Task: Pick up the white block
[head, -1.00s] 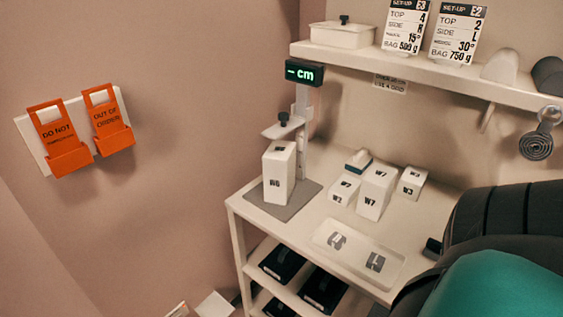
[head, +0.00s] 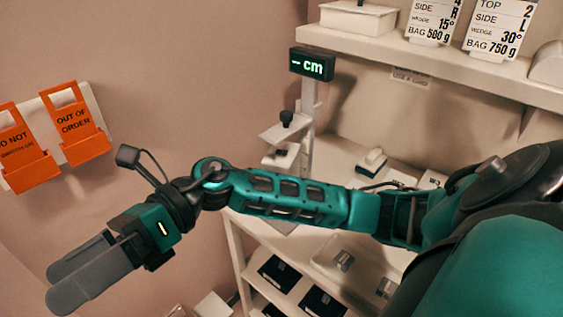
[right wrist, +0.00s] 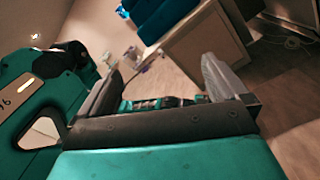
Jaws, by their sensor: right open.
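Several white blocks stood on the white bench (head: 236,222) a second ago; my right arm now covers most of them in the head view. The top of the tall white block (head: 281,157) shows just above my arm, on the measuring stand (head: 308,100) under its slider. My right gripper (head: 58,284) is at the lower left of the head view, out in front of the wall and well left of the block. Its two grey fingers are apart with nothing between them. No block shows clearly in the right wrist view. My left gripper is not in view.
Orange tag holders (head: 80,125) hang on the left wall. Dark trays (head: 278,274) lie on the shelf below. The right wrist view shows open floor (right wrist: 295,120).

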